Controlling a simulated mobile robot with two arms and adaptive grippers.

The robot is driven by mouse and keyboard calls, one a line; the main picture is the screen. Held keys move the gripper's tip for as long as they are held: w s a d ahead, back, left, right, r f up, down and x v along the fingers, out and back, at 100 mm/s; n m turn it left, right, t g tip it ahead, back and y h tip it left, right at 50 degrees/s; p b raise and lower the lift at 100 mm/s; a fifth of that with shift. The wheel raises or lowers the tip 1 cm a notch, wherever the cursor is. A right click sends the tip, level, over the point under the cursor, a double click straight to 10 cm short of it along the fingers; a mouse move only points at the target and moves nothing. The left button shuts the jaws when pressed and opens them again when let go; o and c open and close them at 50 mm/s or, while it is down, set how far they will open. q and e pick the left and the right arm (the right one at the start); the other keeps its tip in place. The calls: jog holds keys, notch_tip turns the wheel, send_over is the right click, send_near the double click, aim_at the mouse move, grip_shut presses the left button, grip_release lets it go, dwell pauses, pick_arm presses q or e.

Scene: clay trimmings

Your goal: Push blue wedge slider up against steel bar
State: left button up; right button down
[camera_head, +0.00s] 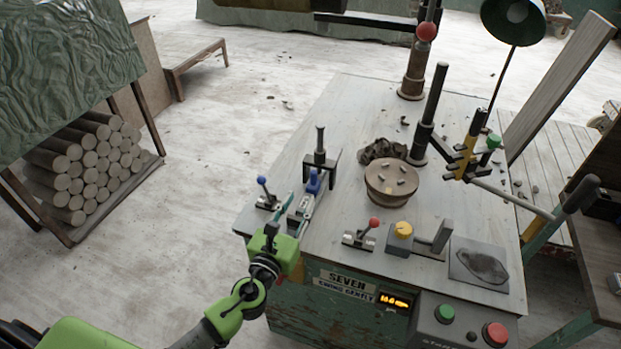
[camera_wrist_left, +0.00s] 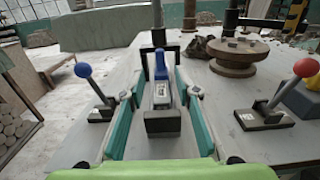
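The blue wedge slider (camera_head: 313,182) sits on a pale, narrow track near the left edge of the machine table. In the left wrist view the blue wedge (camera_wrist_left: 161,68) stands ahead, centred between my fingers, with a dark block at the track's near end. A dark bracket with an upright post (camera_head: 320,158) stands just behind it; I cannot tell for sure that this is the steel bar. My left gripper (camera_head: 300,204) is open, its teal fingers on either side of the track, with no clear contact. My right gripper is not in view.
A blue-knobbed lever (camera_head: 266,193) stands close left of the left gripper, and a red-knobbed lever (camera_head: 364,234) to its right. A round wooden turntable (camera_head: 391,183) is behind that, and a yellow knob (camera_head: 402,230) lies further right. The table's near left corner is bare.

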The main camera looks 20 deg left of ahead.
aim_at(313, 177)
pick_arm(q)
jog(key=w, duration=0.9)
jog(key=shift+w+d, duration=0.1)
jog(key=shift+d, duration=0.05)
grip_shut()
